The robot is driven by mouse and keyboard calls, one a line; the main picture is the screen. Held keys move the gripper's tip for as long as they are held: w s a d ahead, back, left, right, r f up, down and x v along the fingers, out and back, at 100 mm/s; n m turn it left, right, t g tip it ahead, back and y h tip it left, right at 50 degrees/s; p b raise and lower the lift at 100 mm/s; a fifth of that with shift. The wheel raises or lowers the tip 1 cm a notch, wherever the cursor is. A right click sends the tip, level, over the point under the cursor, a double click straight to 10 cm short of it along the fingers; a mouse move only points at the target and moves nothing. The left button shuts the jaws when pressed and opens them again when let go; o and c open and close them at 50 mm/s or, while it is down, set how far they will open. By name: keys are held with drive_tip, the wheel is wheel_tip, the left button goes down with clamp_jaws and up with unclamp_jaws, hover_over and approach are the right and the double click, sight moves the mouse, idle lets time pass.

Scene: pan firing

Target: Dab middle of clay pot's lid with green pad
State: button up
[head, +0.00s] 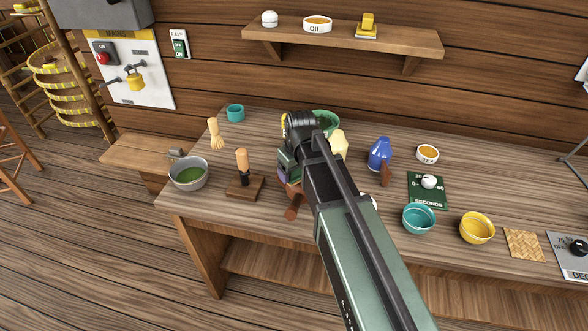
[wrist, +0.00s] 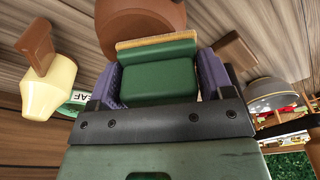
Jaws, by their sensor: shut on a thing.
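My gripper (wrist: 160,85) is shut on the green pad (wrist: 158,72), a green block with a tan strip along its far edge, held between the purple fingers in the wrist view. A rounded brown clay pot (wrist: 140,18) lies just beyond the pad. I cannot tell whether the pad touches it, and the middle of its lid is hidden.
A wooden-handled tool on a block (head: 243,185) and a grey pot of green liquid (head: 188,175) stand to the left. A cream pot (head: 339,143), green bowl (head: 325,120) and blue pot (head: 379,155) stand close behind and right. Teal (head: 418,218) and yellow (head: 477,228) bowls stand farther right.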

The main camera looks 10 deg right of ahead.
drive_tip(key=shift+s+d, duration=0.4)
drive_tip(key=shift+s, duration=0.1)
drive_tip(key=shift+w+a, duration=0.55)
drive_tip(key=shift+w, duration=0.2)
drive_tip(key=shift+s+d, duration=0.55)
drive_tip(key=shift+s, duration=0.2)
drive_tip(key=shift+w+a, duration=0.55)
drive_tip(key=shift+w, duration=0.2)
